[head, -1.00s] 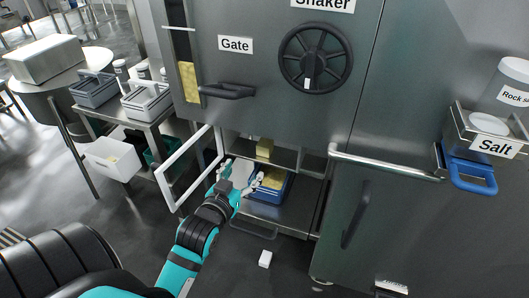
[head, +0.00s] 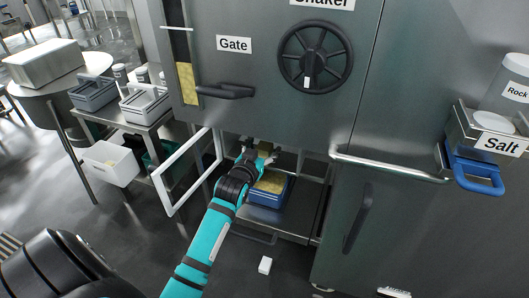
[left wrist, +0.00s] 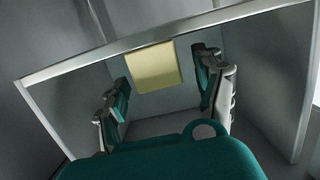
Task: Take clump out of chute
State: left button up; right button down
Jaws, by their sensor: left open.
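The yellow clump (left wrist: 154,66) shows in the left wrist view, inside the grey-walled chute (left wrist: 180,113), beyond my fingers. In the head view only a bit of the clump (head: 264,145) shows at the opening under the machine; my gripper partly hides it. My left gripper (head: 258,158) reaches into the opening. In the left wrist view its fingers (left wrist: 165,85) are apart, one on each side of the clump's line, with nothing held between them. I cannot tell whether a finger touches the clump. My right gripper is not in view.
A blue tray (head: 268,198) with yellow contents sits on the shelf just below my gripper. A white-framed door (head: 180,185) stands open at the left. The machine's front (head: 270,110) overhangs the opening.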

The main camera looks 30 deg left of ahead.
pick_arm(q)
jog(key=shift+w+a+f, duration=0.15)
jog(key=shift+w, duration=0.55)
jog(key=c, duration=1.3)
